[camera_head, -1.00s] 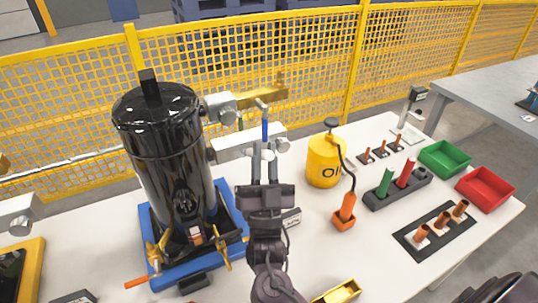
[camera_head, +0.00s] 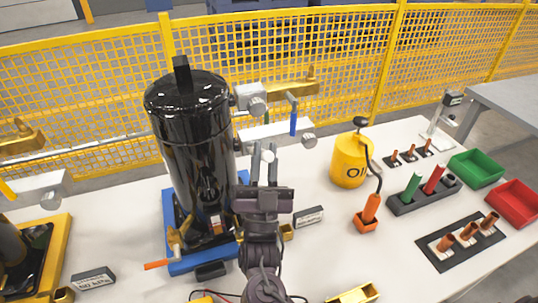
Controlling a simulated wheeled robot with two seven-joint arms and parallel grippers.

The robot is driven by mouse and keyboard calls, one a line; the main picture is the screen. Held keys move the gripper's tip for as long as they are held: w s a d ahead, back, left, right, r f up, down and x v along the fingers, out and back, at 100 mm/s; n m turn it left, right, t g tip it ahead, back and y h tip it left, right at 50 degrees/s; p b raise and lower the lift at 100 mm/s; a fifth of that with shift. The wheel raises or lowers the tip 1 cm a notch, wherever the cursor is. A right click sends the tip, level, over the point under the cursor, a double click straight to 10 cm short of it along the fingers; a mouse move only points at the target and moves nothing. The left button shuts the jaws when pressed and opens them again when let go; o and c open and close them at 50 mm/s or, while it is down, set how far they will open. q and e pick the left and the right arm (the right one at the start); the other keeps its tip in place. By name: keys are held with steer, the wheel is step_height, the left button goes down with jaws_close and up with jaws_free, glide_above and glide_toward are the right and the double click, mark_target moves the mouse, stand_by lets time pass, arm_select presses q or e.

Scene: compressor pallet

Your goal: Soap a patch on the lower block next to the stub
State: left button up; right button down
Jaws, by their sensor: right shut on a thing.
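A black compressor (camera_head: 190,140) stands on a blue pallet (camera_head: 180,262). On its right side are an upper grey block with a round silver end (camera_head: 257,105) and a lower pale grey block (camera_head: 262,131). The lower block has a blue lever (camera_head: 293,118) and a round silver stub (camera_head: 309,140) at its right end. My right gripper (camera_head: 264,160) comes up from the bottom centre, its fingers just below the lower block in the picture. It is shut on a small pale thing (camera_head: 268,155), mostly hidden by the fingers. I cannot tell whether it touches the block. My left gripper is not in view.
A yellow oil can (camera_head: 347,165) and an orange-tipped tool (camera_head: 368,212) stand to the right. Beyond are a dark rack (camera_head: 421,197), a green bin (camera_head: 475,168) and a red bin (camera_head: 514,203). A yellow mesh fence (camera_head: 100,90) runs behind the table.

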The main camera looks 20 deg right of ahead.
steer(key=s+p, duration=0.1)
steer(key=s, duration=0.5)
steer(key=shift+d, duration=0.15)
stand_by(0.4)
steer(key=s+p, duration=0.1)
steer(key=s, duration=0.2)
stand_by(0.3)
steer(key=shift+w, duration=0.1)
stand_by(0.5)
